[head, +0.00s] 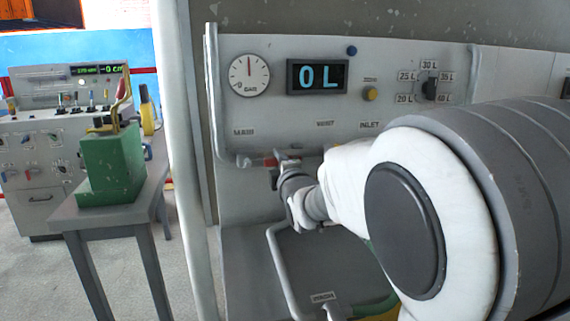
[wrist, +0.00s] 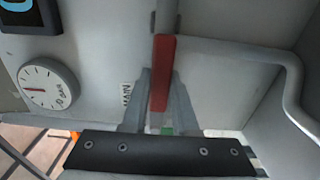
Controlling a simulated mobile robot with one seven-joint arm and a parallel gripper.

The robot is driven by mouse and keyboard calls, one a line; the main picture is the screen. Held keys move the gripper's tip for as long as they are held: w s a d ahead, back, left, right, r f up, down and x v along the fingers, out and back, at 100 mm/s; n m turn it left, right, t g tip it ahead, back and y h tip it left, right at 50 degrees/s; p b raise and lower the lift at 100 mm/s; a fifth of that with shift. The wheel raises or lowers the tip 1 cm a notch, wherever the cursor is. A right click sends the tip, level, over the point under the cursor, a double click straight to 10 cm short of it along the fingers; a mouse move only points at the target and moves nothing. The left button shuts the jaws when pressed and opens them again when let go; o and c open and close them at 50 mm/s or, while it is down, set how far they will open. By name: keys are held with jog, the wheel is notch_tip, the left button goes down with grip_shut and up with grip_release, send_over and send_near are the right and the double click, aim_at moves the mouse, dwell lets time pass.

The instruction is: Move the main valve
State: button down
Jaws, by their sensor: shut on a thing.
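The main valve has a red lever handle (wrist: 161,75), which stands lengthwise in the middle of the wrist view. The "MAIN" label (wrist: 127,93) is on the panel just left of it. My gripper (wrist: 160,100) has its two grey fingers shut on the red handle, one on each side. In the head view a small red part of the valve (head: 269,162) shows on the pipe below the gauge, with my gripper (head: 285,160) at it. My wrist and arm hide the area to the right of the valve.
The panel carries a round pressure gauge (head: 249,76), a display (head: 317,76) reading "0 L", a yellow button (head: 370,94) and a volume selector knob (head: 430,89). A grey pipe (wrist: 290,75) bends right of the handle. A green box (head: 110,165) stands on a table at left.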

jog(key=shift+r, duration=0.25)
jog(key=c, duration=1.1)
grip_release()
jog(key=shift+c, duration=0.2)
jog(key=o, duration=0.5)
jog(key=shift+f, duration=0.15)
jog(key=shift+c, duration=0.2)
jog(key=p+v, duration=0.2)
jog(key=v, duration=1.5)
jog(key=shift+s+p, duration=0.15)
jog(key=shift+p, duration=0.2)
